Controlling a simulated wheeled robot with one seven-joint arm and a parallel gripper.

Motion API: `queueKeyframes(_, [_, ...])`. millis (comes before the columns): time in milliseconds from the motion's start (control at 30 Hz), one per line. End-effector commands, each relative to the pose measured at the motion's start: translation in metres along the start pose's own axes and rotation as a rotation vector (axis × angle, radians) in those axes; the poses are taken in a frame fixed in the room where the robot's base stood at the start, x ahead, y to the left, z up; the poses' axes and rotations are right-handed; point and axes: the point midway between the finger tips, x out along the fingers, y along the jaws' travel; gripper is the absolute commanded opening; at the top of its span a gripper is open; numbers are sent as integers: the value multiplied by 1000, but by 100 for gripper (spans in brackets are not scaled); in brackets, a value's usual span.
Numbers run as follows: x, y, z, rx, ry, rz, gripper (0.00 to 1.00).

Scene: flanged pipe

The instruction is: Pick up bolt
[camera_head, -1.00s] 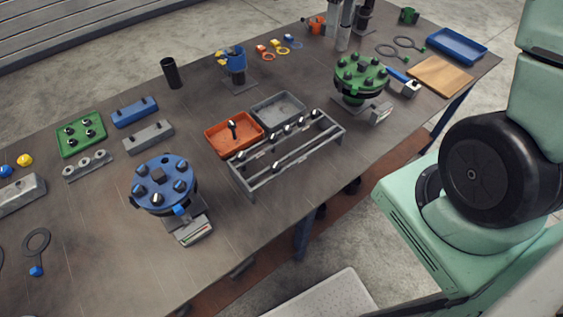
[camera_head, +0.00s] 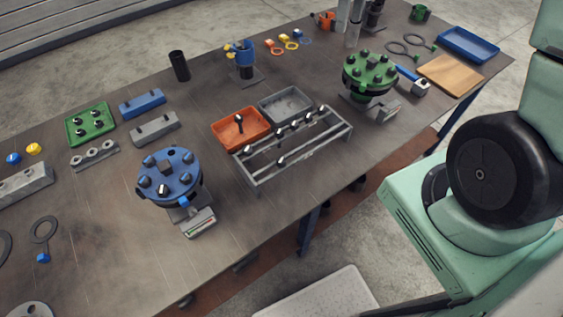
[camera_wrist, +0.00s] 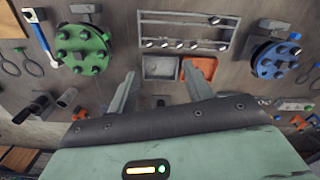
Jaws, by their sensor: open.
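Several dark bolts (camera_head: 308,116) sit along the grey metal rack (camera_head: 256,184) near the table's front edge. In the wrist view the bolts (camera_wrist: 179,44) line the rack's lower rail, with one more bolt (camera_wrist: 214,20) on another rail. A single bolt (camera_head: 239,121) stands in the orange tray (camera_head: 226,141). My gripper (camera_wrist: 161,84) is open and empty in the wrist view, its two fingers spread below the rack, in front of the grey and orange trays. My gripper is outside the head view.
A blue flanged pipe (camera_head: 170,180) and a green one (camera_head: 370,73) flank the rack. A grey tray (camera_head: 285,107) touches the orange one. A green tray (camera_head: 89,123) and blue block (camera_head: 142,103) lie left.

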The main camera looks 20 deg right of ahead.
Motion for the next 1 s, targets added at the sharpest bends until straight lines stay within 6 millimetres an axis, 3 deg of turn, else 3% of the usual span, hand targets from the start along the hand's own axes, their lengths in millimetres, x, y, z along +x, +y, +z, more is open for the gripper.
queueKeyframes(167, [2,-1,0,-6,0,0,51])
queueKeyframes(267, [15,-11,-5,-68,0,-1,51])
queueKeyframes(367, [42,-36,-14,-223,1,-2,51])
queueKeyframes(500, [90,-87,-26,-551,1,-3,51])
queueKeyframes(700, [143,-152,-32,-982,1,-2,51])
queueKeyframes(833, [159,-178,-32,-1156,0,-1,51])
queueKeyframes(1000, [168,-189,-31,-1238,-1,-1,51])
